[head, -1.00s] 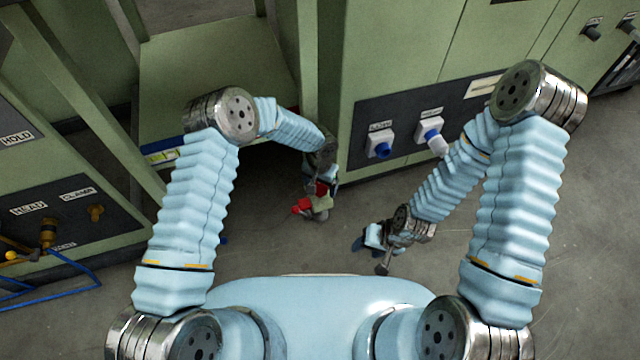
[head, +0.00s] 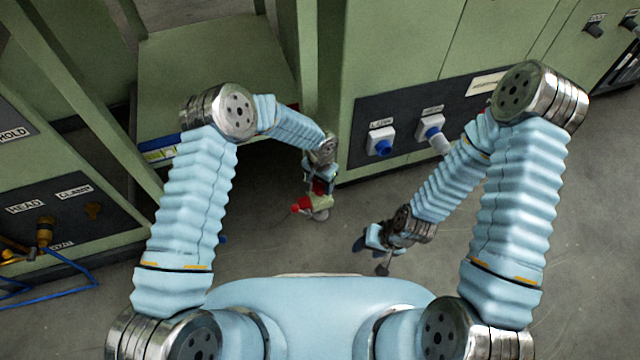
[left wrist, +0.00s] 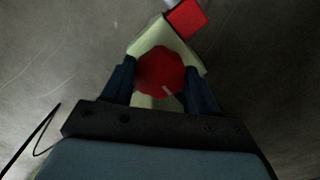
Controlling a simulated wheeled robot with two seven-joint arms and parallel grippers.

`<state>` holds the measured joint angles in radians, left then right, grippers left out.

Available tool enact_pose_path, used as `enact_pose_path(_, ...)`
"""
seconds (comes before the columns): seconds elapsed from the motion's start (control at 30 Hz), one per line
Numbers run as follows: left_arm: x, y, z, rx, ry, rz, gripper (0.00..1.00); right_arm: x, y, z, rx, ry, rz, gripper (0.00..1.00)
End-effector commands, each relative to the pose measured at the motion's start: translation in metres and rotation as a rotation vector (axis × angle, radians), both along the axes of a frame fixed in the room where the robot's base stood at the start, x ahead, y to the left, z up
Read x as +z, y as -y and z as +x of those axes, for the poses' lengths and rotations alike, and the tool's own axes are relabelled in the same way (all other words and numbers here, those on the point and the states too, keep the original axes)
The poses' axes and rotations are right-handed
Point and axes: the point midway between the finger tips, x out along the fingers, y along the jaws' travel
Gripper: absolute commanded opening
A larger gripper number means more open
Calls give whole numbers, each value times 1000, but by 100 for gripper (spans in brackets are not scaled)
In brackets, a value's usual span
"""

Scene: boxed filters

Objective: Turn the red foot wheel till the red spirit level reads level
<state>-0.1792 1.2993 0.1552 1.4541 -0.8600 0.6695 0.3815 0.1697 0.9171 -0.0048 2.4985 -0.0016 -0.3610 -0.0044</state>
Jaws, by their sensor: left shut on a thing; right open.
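The red foot wheel (left wrist: 160,71) is a round red knob on a pale green foot (left wrist: 143,48), seen from above in the left wrist view. My left gripper (left wrist: 160,88) is shut on it, with a dark finger on either side. In the head view the gripper (head: 319,188) is low, beside the frame's post, and the wheel is mostly hidden by it. A red piece that looks like the red spirit level (head: 293,106) shows at the frame's edge behind my left arm; its reading is hidden. My right gripper (head: 371,256) is open and empty above the floor.
A square red block (left wrist: 186,18) sits beside the foot. A blue level with a yellow vial (head: 160,152) is on the frame's left edge. A green cabinet with blue sockets (head: 381,147) stands right; a panel with blue hose (head: 75,283) stands left. Grey floor is clear in front.

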Motion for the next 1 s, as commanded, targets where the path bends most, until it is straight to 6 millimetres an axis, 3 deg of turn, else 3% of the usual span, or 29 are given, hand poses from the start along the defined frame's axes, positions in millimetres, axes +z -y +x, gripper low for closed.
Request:
enact_pose_path(0.4,-3,0,0,-372,2,0,28,-33,-3,-1,5,-5,8,52)
enact_pose_path(1.0,-1,0,0,-942,1,0,28,-56,-6,-2,10,-12,15,52)
